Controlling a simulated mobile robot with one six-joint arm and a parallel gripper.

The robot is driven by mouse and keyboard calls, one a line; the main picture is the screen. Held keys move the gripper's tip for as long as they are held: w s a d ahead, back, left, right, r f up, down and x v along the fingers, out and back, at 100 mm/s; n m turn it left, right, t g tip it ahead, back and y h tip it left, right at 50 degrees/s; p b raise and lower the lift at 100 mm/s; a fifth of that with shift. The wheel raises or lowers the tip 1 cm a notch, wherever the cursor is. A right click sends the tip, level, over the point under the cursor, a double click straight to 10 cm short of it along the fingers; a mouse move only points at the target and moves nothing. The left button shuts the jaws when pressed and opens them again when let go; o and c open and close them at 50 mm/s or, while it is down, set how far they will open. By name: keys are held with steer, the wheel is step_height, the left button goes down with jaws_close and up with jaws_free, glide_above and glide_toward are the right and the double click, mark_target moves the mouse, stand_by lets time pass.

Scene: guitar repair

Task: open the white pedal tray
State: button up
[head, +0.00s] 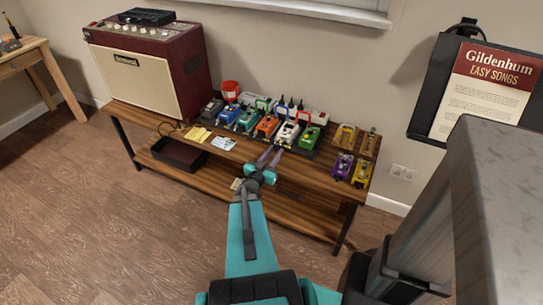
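A white pedal (287,133) stands in the front row of the pedalboard on the wooden bench, between an orange pedal (266,127) and a green pedal (308,137). A tray on the white pedal is too small to make out. My gripper (275,150) is just in front of the white pedal, at the board's front edge. Its two slim fingers point toward the pedal with a narrow gap between them, and nothing shows in the gap. I cannot tell whether the fingertips touch the pedal.
Blue pedals (247,119) stand left of the orange one. Purple (343,165) and yellow (362,173) pedals sit on the bench (325,180) at right. An amplifier (150,68) stands at left, and a red cup (230,90) behind the pedals. A dark tray (178,153) lies on the lower shelf.

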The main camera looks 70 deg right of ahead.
steer(key=shift+w, duration=0.2)
steer(key=shift+a, duration=0.2)
steer(key=a+p, duration=0.3)
steer(key=a, duration=1)
steer(key=shift+w+a, duration=0.25)
steer(key=shift+w, duration=0.1)
stand_by(0.4)
